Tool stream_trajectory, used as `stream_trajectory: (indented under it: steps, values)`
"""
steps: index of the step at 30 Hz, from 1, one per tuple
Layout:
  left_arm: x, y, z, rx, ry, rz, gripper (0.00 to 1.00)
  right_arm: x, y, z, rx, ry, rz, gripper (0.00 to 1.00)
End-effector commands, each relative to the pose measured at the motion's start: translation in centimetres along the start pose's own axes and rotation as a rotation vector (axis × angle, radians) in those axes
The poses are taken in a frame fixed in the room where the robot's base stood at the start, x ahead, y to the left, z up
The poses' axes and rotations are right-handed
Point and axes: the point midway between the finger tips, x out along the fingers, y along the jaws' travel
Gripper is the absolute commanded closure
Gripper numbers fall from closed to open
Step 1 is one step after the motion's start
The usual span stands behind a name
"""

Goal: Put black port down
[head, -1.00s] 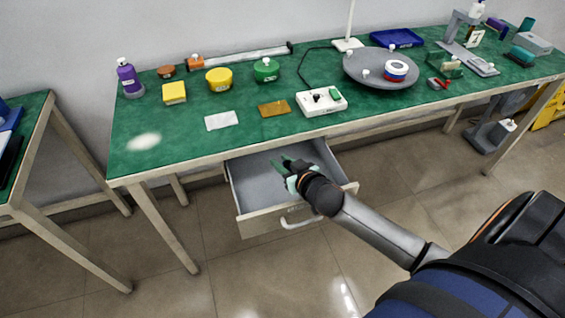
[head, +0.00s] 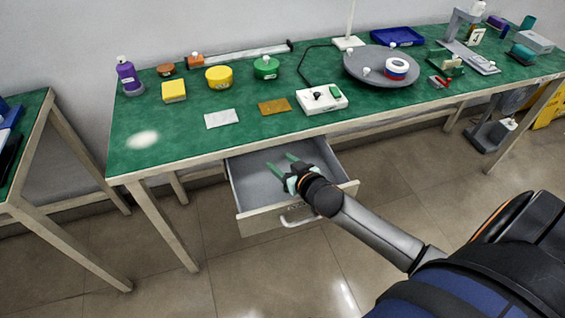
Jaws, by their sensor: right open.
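My right gripper (head: 281,162) is over the open drawer (head: 248,185), with its two green fingers spread apart and pointing toward the drawer's back. I see nothing between the fingers. I cannot make out a black port for certain. It may be hidden in the drawer under or behind my gripper and wrist. My left gripper is not in view.
The green-topped table (head: 180,135) stands above the drawer. On it are a white box with a black knob (head: 321,98), a grey turntable (head: 365,75), a brown pad (head: 274,107), a white card (head: 221,118) and a yellow tub (head: 219,77). The table's front left is clear.

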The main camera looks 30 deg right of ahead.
Motion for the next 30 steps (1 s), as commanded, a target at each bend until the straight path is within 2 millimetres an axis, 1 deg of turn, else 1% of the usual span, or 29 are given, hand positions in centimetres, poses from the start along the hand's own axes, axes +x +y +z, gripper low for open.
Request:
stream_trajectory:
  steps: [3, 5, 7, 8, 9, 13, 21, 24, 30]
  values:
    - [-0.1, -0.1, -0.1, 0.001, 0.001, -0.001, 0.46, -0.1, 0.0, 0.0, -0.001, -0.003, 0.000, 0.42]
    - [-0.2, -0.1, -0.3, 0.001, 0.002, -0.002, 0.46, -0.2, 0.0, -0.4, -0.001, -0.003, 0.000, 0.42]
    - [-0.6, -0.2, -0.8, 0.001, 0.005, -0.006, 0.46, -0.6, 0.0, -1.4, -0.002, 0.000, 0.000, 0.42]
    - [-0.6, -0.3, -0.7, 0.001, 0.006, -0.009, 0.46, -0.9, 0.0, -1.3, -0.001, -0.002, -0.001, 0.42]
    - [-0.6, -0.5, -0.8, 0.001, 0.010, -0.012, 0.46, -1.4, 0.0, -0.9, 0.001, -0.005, -0.001, 0.42]
    - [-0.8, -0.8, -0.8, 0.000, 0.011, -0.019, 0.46, -3.8, 0.0, -1.1, 0.001, -0.004, 0.000, 0.42]
    - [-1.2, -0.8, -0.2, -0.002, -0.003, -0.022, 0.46, -8.8, 0.0, -1.0, 0.003, -0.004, 0.000, 0.42]
    - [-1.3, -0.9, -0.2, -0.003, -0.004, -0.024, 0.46, -10.3, 0.0, -1.0, 0.001, -0.003, 0.000, 0.42]
    - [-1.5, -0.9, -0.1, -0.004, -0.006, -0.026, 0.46, -12.1, 0.0, -1.1, 0.001, -0.001, 0.000, 0.42]
